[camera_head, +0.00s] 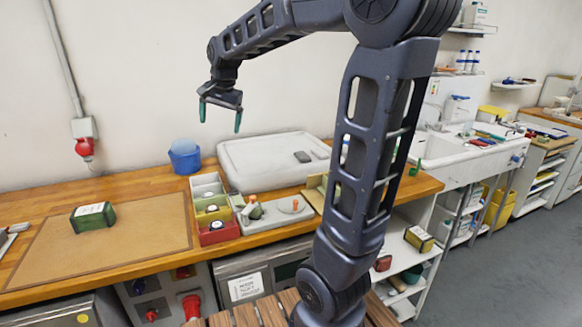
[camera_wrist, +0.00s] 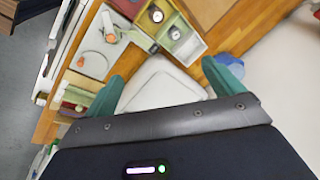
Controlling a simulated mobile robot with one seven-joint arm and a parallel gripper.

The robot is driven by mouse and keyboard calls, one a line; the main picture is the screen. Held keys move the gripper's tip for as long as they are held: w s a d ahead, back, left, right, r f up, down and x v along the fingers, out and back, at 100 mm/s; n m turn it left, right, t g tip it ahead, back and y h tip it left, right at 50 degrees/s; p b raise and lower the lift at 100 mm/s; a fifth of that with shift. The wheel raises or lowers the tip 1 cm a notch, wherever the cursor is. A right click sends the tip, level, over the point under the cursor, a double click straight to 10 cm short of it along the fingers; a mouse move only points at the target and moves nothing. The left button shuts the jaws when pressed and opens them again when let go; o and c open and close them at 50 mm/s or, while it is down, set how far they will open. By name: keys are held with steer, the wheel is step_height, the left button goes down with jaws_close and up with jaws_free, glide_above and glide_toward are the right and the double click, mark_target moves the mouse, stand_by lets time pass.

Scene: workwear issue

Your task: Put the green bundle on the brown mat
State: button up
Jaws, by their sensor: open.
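The green bundle (camera_head: 93,218), with a white label on top, lies on the left part of the brown mat (camera_head: 145,238). The mat lies flat on the wooden worktop at the left. My gripper (camera_head: 220,115) is open and empty, raised high above the back of the worktop, to the right of the bundle and well apart from it. In the wrist view my gripper (camera_wrist: 163,72) shows its two green fingers spread with nothing held between them. I cannot make out the bundle in the wrist view.
Small open bins (camera_head: 210,208) stand right of the mat, with a blue tub (camera_head: 184,157) behind. A grey tray with parts (camera_head: 280,214) and a large pale lid-like box (camera_head: 270,160) stand further right. Another labelled bundle (camera_head: 419,238) sits on a lower shelf.

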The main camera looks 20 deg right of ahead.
steer(key=s+d+f+n, duration=0.2)
steer(key=s+d, duration=0.2)
steer(key=s, duration=0.3)
steer(key=s+d+f+n+t+h, duration=0.1)
steer(key=s+d+f+n, duration=0.1)
steer(key=s+d, duration=0.3)
steer(key=s+d+f+n, duration=0.2)
steer(key=s+d+f, duration=0.2)
steer(key=s, duration=0.7)
steer(key=shift+d+n+t, duration=0.3)
steer(key=shift+d+n, duration=0.1)
steer(key=shift+d, duration=0.1)
steer(key=shift+o, duration=0.8)
